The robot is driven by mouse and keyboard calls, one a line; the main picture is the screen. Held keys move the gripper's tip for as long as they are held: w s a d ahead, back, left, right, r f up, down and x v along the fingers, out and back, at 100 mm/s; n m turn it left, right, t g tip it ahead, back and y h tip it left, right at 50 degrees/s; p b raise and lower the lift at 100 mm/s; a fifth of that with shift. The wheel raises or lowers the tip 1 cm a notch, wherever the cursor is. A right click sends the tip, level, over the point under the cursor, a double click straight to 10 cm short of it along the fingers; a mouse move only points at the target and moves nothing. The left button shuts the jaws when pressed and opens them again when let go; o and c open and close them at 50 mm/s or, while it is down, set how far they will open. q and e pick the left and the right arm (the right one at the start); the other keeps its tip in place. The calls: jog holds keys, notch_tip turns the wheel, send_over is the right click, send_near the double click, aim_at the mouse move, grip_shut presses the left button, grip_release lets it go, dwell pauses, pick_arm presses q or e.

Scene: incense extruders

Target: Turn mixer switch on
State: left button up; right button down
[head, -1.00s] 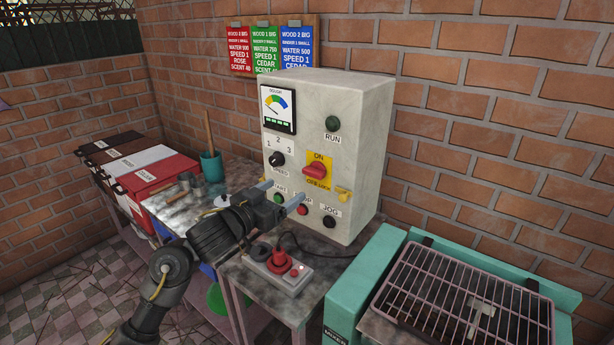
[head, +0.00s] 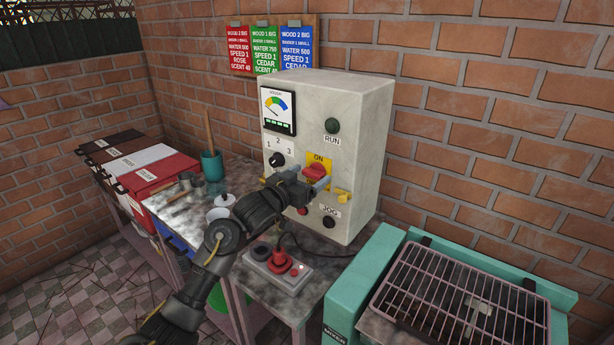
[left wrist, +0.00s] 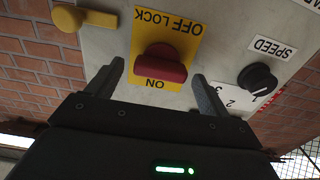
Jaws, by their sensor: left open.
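The mixer control box (head: 360,130) is a pale upright cabinet against the brick wall. Its red rotary switch (head: 316,171) sits on a yellow plate marked ON and, in the left wrist view, OFF LOCK. The red switch (left wrist: 160,66) appears upside down there, its handle lying across the plate. My left gripper (head: 314,178) is open at the box front, its fingers reaching toward the switch. In the wrist view the fingers (left wrist: 157,92) stand on either side of the switch, apart from it. The lower plate and nearby buttons are partly hidden by the gripper in the head view. My right gripper is not visible.
The speed knob (head: 277,160) is left of the switch, and a yellow lock bracket (head: 343,197) is at its lower right. A socket block with a red plug (head: 280,263) sits below. A teal mixer with a grille (head: 460,300) stands at right.

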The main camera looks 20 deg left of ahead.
pick_arm(q)
jog(key=c, duration=1)
